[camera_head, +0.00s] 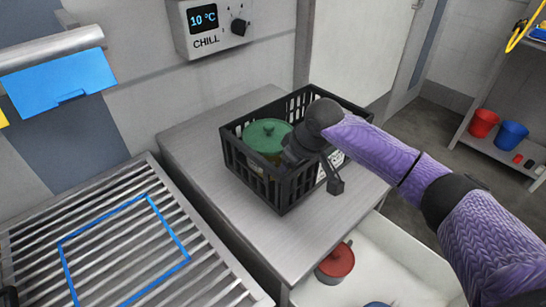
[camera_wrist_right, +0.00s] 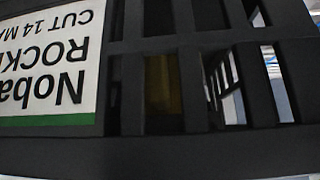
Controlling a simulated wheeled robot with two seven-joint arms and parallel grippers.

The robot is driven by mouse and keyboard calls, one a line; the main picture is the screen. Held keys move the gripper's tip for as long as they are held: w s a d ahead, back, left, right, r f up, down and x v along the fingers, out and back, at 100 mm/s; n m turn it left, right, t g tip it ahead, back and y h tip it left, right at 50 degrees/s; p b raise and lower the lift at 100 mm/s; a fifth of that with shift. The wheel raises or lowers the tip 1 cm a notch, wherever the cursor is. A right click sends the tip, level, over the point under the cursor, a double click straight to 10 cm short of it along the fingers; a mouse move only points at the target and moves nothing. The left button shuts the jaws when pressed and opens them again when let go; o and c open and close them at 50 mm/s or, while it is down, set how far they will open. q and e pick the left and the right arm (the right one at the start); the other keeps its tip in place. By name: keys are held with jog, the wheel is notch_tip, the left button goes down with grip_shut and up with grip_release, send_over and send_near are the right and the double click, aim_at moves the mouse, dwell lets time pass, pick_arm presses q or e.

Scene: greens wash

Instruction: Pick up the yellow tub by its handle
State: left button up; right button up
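A black slatted crate (camera_head: 252,186) stands on the steel counter. In it is a round container with a green lid (camera_head: 267,134); a little yellowish body shows below the lid. A dim yellow-brown surface (camera_wrist_right: 163,84), perhaps the tub, shows between the crate's slats in the right wrist view. No tub handle can be made out. My right gripper (camera_head: 314,168) is at the crate's near right side, its dark fingers spread apart with nothing visible between them. The crate wall fills the right wrist view.
A white label (camera_wrist_right: 50,62) is on the crate wall. Left of the counter is a slatted rack (camera_head: 215,268) with a blue outline (camera_head: 187,259). Below the counter's right edge, a white bin (camera_head: 385,262) holds a red-lidded pot (camera_head: 337,263). A chill controller (camera_head: 205,45) is on the wall.

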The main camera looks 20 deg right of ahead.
grip_shut()
dwell(1.2)
